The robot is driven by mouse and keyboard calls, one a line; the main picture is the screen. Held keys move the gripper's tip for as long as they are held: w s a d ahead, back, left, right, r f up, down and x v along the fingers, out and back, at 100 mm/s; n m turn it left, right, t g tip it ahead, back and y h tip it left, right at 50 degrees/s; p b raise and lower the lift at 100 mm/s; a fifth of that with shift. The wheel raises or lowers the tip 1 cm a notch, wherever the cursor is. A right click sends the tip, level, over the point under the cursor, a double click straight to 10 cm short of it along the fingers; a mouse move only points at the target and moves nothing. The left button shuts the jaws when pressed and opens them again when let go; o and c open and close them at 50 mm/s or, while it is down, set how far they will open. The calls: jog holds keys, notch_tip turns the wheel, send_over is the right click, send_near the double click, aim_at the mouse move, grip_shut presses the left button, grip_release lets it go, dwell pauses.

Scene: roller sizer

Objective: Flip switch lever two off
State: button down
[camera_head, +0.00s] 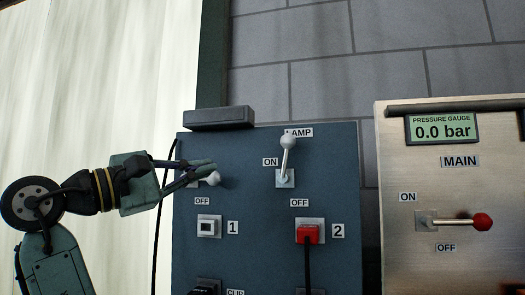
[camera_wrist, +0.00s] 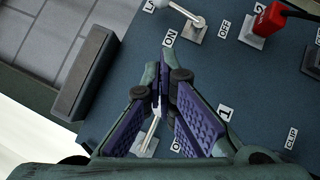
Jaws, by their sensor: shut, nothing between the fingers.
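Switch lever two (camera_head: 287,160) is a metal lever with a pale ball knob on the blue panel, above the number 2. It points up, towards its ON label. It also shows at the top of the wrist view (camera_wrist: 182,12). My gripper (camera_head: 213,167) is shut and empty, to the left of lever two and apart from it. The gripper's fingers (camera_wrist: 164,75) come together in the wrist view. Lever one's pale knob (camera_head: 213,179) shows just below the fingertips in the head view, its rest partly hidden. Whether the fingers touch it I cannot tell.
A red plug (camera_head: 308,234) with a black cable sits below lever two. A dark box (camera_head: 219,118) tops the blue panel (camera_head: 255,215). A steel panel (camera_head: 455,180) at right has a red-knobbed MAIN lever (camera_head: 480,222) and a gauge reading 0.0 bar.

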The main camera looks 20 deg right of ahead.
aim_at(286, 157)
jog(key=p+x, duration=0.1)
jog(key=x, duration=0.3)
jog(key=s+p+x, duration=0.1)
jog(key=p+x, duration=0.1)
jog(key=x, duration=0.2)
jog(key=s+r+p+x, duration=0.1)
jog(key=x, duration=0.3)
jog(key=shift+w+d, duration=0.1)
jog(key=shift+d, duration=0.25)
jog(key=shift+d+r+p, duration=0.15)
jog(key=shift+d+p, duration=0.15)
jog(key=shift+d, duration=0.05)
jog(key=shift+s, duration=0.3)
